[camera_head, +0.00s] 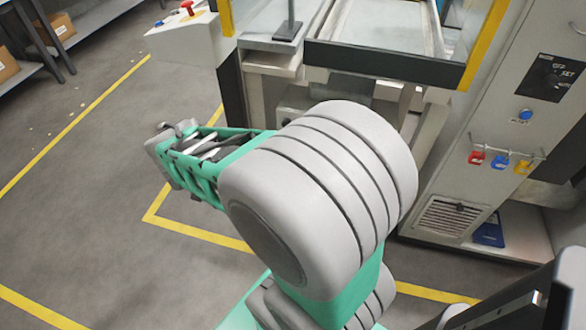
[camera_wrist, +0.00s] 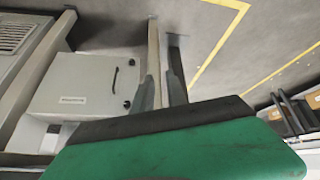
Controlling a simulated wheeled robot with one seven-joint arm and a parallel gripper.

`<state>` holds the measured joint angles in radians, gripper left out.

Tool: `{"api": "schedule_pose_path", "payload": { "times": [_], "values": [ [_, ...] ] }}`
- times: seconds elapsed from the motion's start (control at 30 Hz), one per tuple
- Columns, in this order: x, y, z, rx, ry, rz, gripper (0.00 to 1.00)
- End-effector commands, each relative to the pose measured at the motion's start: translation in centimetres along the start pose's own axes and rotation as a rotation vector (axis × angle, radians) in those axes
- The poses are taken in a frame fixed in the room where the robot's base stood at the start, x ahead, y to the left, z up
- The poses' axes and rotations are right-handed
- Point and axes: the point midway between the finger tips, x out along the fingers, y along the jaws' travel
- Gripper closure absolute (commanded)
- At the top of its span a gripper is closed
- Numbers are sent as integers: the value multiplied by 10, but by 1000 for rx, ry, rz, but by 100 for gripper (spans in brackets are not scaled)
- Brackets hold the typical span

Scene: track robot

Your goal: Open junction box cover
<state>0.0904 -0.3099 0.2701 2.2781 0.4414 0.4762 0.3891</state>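The junction box is a pale grey box (camera_wrist: 84,87) on the left in the wrist view. Its flat front cover has a small dark label, a thin dark curved handle near its right edge and a small dark round spot below the handle. The cover looks shut. My gripper (camera_wrist: 164,82) is to the right of the box, apart from it. Its two dark fingers show a narrow gap with nothing held between them. In the head view my arm hides much of the area under the machine, and the fingers cannot be made out clearly.
A machine with a glass front and yellow edges (camera_head: 485,45) stands behind my arm. A grey cabinet (camera_head: 440,200) at right carries red, blue and yellow padlocks (camera_head: 500,162). A pedestal with a red button (camera_head: 187,8) is at upper left. Open floor with yellow lines (camera_head: 75,125) lies at left.

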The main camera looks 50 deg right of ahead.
Motion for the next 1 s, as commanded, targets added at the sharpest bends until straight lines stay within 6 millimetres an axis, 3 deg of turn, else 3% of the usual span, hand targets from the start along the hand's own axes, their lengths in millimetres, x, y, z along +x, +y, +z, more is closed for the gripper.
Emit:
{"api": "schedule_pose_path", "payload": {
  "times": [0.03, 0.1, 0.2, 0.3, 0.4, 0.53, 0.67, 1.0],
  "values": [
    [82, 23, 11, 120, 71, 106, 83],
    [143, 62, -2, 271, 220, 238, 83],
    [211, 115, -12, 403, 464, 388, 83],
    [255, 152, -14, 436, 697, 473, 83],
    [279, 167, -14, 408, 863, 493, 83],
    [288, 170, -16, 369, 967, 483, 83],
    [290, 176, -26, 364, 988, 478, 83],
    [316, 208, -68, 364, 985, 479, 83]
  ]
}}
